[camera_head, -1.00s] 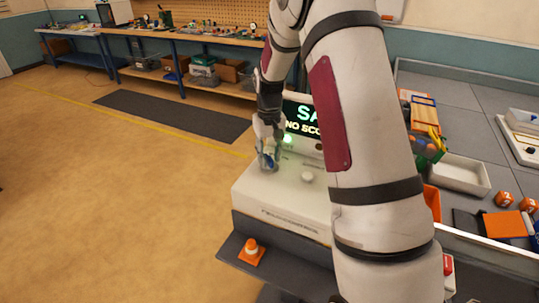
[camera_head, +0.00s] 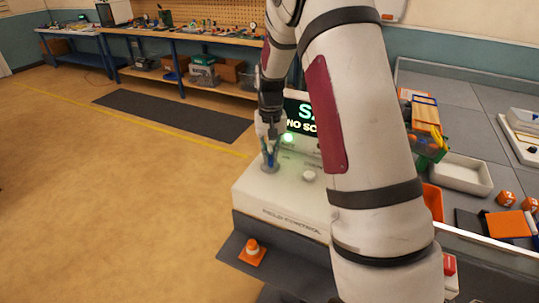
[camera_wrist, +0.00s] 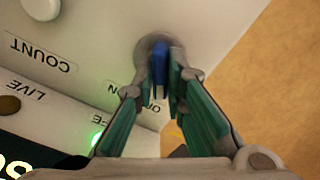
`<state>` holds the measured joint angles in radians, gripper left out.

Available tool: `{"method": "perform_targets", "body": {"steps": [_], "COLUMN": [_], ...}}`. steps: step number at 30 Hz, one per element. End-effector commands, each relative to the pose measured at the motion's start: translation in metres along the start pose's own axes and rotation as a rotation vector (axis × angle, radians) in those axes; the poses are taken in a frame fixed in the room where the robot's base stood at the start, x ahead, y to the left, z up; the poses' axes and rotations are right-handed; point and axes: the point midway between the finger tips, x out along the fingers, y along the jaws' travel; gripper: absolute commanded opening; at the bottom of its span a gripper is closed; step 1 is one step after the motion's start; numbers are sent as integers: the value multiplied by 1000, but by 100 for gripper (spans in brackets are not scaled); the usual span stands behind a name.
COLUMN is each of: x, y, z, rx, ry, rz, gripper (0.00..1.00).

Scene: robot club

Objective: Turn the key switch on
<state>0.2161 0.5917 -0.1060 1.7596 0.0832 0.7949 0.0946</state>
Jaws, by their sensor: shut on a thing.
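The key switch has a round grey collar (camera_wrist: 150,45) on the white control box (camera_head: 252,193). Its blue key (camera_wrist: 160,62) stands up between my fingertips in the wrist view. My gripper (camera_wrist: 163,78) is shut on the key, a green-padded finger on each side. In the head view my gripper (camera_head: 268,152) points down at the left part of the box top. The labels beside the switch are partly hidden by my fingers, so the key's exact setting cannot be read. A green lamp (camera_head: 288,138) is lit; the lamp by LIVE (camera_wrist: 9,105) is dark.
A display (camera_head: 307,118) stands at the back of the box, partly behind my arm. A white knob (camera_head: 308,175) is right of the switch. A grey table with trays (camera_head: 462,175) lies right. Floor at left is clear.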

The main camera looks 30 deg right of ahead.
Motion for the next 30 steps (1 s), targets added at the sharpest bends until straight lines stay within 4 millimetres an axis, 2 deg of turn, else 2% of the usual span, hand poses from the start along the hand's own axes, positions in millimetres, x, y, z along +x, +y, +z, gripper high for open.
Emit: {"method": "perform_targets", "body": {"steps": [30], "x": [0], "y": [0], "z": [0], "rx": [958], "ry": [1], "rz": [1], "gripper": [0]}}
